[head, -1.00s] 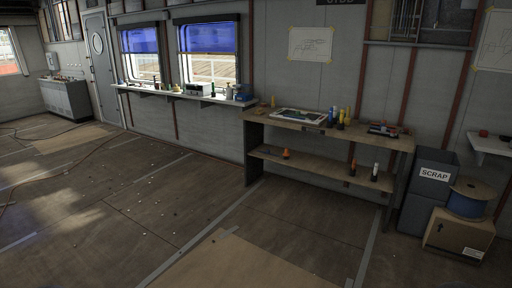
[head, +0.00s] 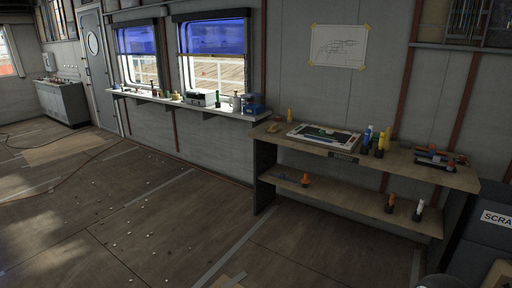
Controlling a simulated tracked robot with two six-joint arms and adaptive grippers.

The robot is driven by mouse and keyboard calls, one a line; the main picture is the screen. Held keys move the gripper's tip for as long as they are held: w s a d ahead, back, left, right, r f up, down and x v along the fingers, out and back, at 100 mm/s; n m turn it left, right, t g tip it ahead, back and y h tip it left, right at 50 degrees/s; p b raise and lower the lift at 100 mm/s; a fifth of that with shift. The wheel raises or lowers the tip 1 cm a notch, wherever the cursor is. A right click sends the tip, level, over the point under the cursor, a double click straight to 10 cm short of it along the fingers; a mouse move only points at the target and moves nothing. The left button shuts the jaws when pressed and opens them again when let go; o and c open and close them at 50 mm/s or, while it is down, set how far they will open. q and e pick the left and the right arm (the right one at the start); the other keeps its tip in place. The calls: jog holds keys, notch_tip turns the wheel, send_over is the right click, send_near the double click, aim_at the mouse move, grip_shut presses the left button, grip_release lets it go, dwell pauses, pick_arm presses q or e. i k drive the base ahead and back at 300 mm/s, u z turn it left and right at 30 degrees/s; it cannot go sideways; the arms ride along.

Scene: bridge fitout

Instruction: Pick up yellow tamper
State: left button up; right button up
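Neither of my grippers is in view.
A framed board (head: 323,138) lies on the bench top. A grey scrap bin (head: 485,235) stands right of the bench. A window shelf (head: 150,97) carries small items. The floor before the bench is mostly open.

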aim_at(386, 144)
jog(key=z, duration=0.15)
jog(key=i, duration=1.55)
jog(key=z, duration=0.45)
jog(key=i, duration=1.15)
jog(key=z, duration=0.15)
